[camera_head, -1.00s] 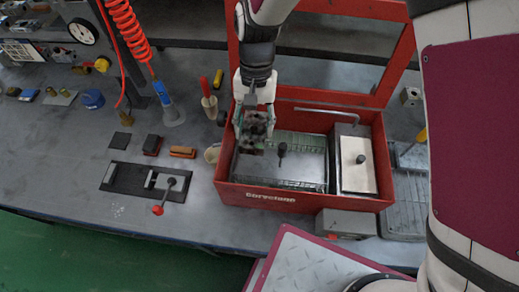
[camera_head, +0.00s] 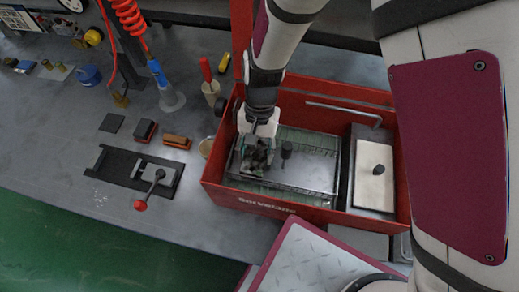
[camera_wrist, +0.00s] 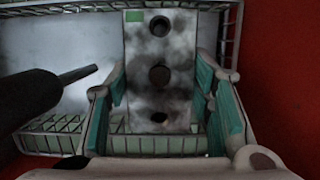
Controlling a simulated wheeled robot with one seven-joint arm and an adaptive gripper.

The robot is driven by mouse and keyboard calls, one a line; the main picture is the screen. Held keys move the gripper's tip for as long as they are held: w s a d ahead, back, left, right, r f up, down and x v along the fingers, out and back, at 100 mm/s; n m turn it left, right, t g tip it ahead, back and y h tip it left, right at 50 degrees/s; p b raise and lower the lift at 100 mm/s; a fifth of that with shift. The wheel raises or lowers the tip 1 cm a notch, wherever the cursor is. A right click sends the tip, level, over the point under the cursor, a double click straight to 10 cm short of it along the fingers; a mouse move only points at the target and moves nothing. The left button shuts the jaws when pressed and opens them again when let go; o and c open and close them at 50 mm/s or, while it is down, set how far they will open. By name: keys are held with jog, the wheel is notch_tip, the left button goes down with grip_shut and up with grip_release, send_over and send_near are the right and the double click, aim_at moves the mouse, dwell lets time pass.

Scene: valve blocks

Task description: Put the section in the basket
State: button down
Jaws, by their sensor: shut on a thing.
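The section is a grey, stained metal block (camera_wrist: 160,75) with a row of round holes and a small green mark, seen in the wrist view. My gripper (camera_wrist: 160,108) is shut on it, with teal finger pads on both sides. In the head view my gripper (camera_head: 257,160) is over the left part of the wire basket (camera_head: 322,141), inside the red washer tub. The basket's wire rim also shows in the wrist view (camera_wrist: 60,125). I cannot tell whether the block touches the basket floor. My arm and fingers hide most of it in the head view.
A black nozzle (camera_head: 286,151) stands close right of my gripper; it looms at left in the wrist view (camera_wrist: 30,100). The red tub wall (camera_head: 250,200) surrounds the basket. A pale lid with a black knob (camera_head: 373,182) is at right. Bare basket floor lies right of the nozzle.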

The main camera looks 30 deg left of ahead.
jog(key=shift+f, duration=0.25)
jog(key=shift+f, duration=0.1)
jog(key=c, duration=0.8)
grip_release()
jog(key=shift+o, duration=0.2)
jog(key=p+v, duration=0.4)
jog(key=v, duration=0.6)
jog(key=shift+r, duration=0.4)
jog(key=shift+w+r, duration=0.25)
jog(key=shift+r, duration=0.45)
